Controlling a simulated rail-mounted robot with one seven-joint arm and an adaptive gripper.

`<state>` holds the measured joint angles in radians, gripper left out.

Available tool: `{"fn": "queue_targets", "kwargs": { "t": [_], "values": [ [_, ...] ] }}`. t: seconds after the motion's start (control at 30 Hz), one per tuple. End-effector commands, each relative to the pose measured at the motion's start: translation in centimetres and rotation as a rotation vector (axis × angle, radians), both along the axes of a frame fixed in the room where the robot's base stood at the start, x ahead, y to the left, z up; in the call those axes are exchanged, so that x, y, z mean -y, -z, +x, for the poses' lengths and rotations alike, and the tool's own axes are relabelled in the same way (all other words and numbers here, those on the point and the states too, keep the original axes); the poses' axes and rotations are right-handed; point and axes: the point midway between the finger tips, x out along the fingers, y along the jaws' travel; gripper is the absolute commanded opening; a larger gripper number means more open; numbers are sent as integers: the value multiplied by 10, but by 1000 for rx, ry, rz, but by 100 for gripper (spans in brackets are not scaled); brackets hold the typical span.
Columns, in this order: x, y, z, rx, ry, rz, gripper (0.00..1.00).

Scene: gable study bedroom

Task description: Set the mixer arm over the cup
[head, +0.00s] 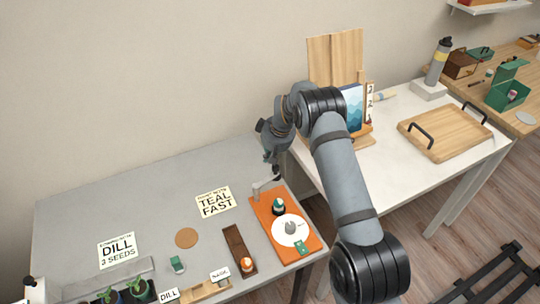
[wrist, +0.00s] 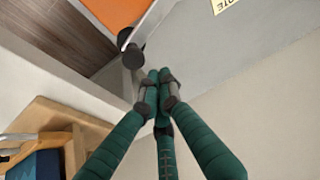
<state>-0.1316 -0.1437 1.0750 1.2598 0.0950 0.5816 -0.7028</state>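An orange board (head: 262,212) lies on the grey table. On it are a white round disc (head: 281,233) with a small grey piece in its middle, a dark knob with a teal and white part (head: 279,207), and a green tag (head: 301,248). A thin metal arm (head: 265,185), likely the mixer arm, is at the board's far end; in the wrist view its dark rounded end (wrist: 133,56) sticks out past the orange board (wrist: 117,25). I cannot make out a cup for certain. My gripper (wrist: 157,76) has its fingertips together, empty, just beside that dark end.
A note reading TEAL FAST (head: 215,202) and a DILL 3 SEEDS note (head: 118,250) lie on the grey table (head: 150,205). A brown holder (head: 235,245) and cork disc (head: 186,238) are left of the board. A white table (head: 390,170) with wooden boards stands to the right.

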Motion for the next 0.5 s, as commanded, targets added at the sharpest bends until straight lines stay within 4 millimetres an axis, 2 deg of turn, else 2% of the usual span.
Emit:
{"fn": "queue_targets", "kwargs": {
  "t": [0.5],
  "values": [
    [4, 0, -5, -1, 2, -1, 0]
  ]
}}
